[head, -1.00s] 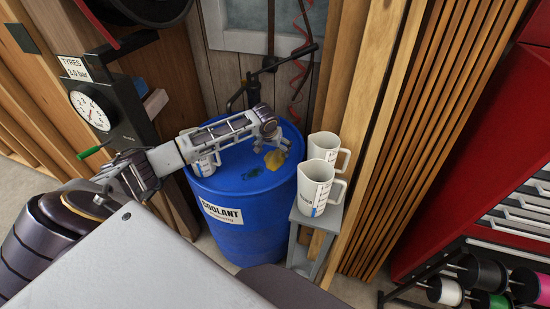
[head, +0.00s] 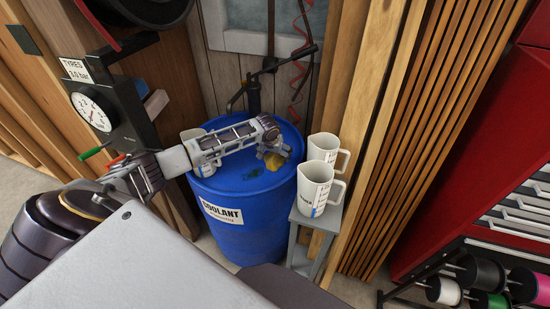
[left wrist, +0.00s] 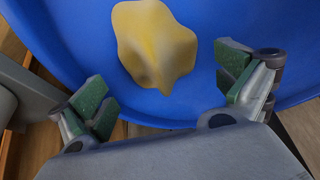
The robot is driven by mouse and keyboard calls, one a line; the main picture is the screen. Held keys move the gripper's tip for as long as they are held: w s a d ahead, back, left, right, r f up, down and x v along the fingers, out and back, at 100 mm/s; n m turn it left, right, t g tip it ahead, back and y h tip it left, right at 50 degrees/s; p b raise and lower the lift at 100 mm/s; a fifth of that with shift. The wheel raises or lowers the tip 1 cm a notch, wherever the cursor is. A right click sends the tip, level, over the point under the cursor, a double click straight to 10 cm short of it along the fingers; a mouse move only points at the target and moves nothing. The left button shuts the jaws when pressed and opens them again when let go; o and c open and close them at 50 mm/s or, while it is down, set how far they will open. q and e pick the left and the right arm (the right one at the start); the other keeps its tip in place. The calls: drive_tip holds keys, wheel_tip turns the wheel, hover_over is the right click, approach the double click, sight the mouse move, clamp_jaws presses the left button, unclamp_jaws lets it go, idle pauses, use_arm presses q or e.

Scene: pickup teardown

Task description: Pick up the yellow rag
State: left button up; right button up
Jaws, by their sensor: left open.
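The yellow rag (head: 274,161) lies crumpled on top of the blue coolant drum (head: 240,190), toward its right side. In the left wrist view the rag (left wrist: 155,45) sits above and between the two green-padded fingers, on the blue lid. My left gripper (left wrist: 167,88) is open, with one finger on each side and a gap to the rag. In the head view my left gripper (head: 277,150) is over the rag and hides part of it. My right gripper is not in view.
A white measuring jug (head: 196,160) stands on the drum behind my left arm. Two more jugs (head: 317,185) (head: 325,147) stand on a grey stand (head: 302,222) right of the drum. A hand pump (head: 253,92) rises at the drum's back. Wooden slats stand to the right.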

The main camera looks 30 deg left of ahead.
use_arm(q)
drive_tip(key=shift+x, duration=0.8)
drive_tip(key=shift+c, duration=0.3)
drive_tip(key=c, duration=1)
drive_tip(key=shift+r, duration=0.1)
drive_tip(key=shift+r+b, duration=0.45)
drive_tip(key=shift+r, duration=4.45)
drive_tip(key=o, duration=0.5)
drive_tip(key=c, duration=0.4)
